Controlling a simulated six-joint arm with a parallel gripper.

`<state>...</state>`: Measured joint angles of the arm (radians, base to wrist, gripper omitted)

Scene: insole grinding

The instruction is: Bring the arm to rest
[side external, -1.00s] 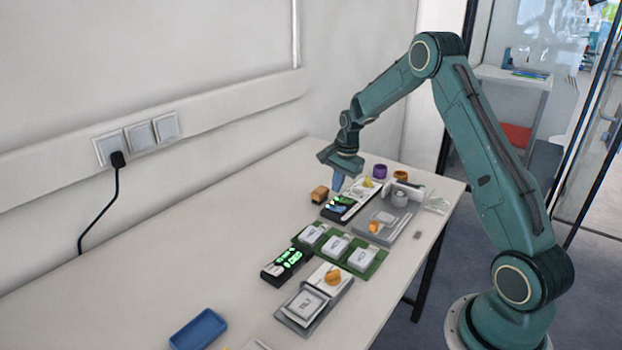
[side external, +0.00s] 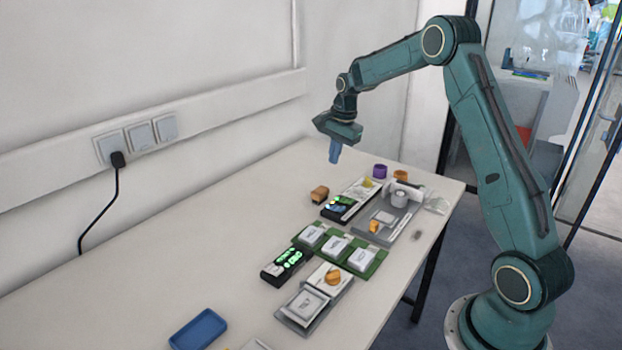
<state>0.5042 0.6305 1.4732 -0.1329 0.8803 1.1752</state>
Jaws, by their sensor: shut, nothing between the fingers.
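My gripper (side external: 334,158) hangs from my green arm above the far part of the white table (side external: 200,250). Its blue fingers point down and are shut with nothing between them. They are clear of the table and of the things on it.
A grey machine (side external: 400,196) stands at the table's right edge. A brown block (side external: 319,194), a purple cup (side external: 380,171) and an orange cup (side external: 401,175) are nearby. A green board (side external: 350,242) with white blocks and a blue tray (side external: 198,329) lie nearer. The table's left side is clear.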

